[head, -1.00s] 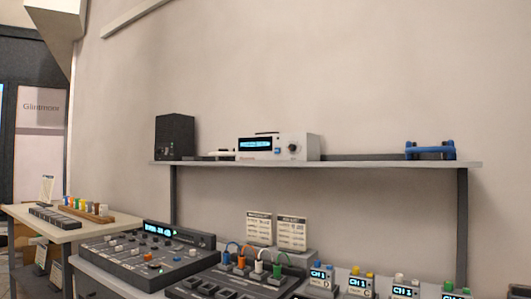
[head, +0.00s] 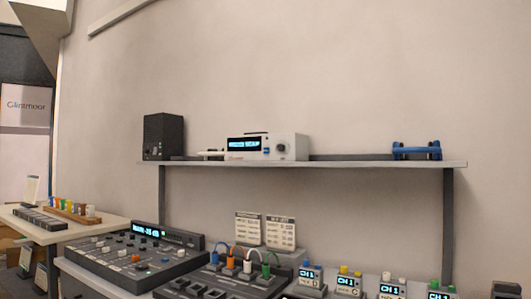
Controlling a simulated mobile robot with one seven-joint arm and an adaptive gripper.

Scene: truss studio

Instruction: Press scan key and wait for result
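A white rack unit (head: 290,147) with a lit blue display (head: 244,143), a small blue key (head: 266,151) and a dark round knob (head: 281,147) sits on the wall shelf in the head view. The display text is too small to read surely, and I cannot tell whether the blue key is the scan key. My gripper is not in view.
The shelf (head: 350,164) also holds a black speaker (head: 163,136) and a blue stand (head: 416,150). Below are a mixer (head: 130,255), a patch panel with coloured cables (head: 225,278), two cards (head: 264,229) and several channel boxes (head: 390,286). A side table (head: 95,226) stands left.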

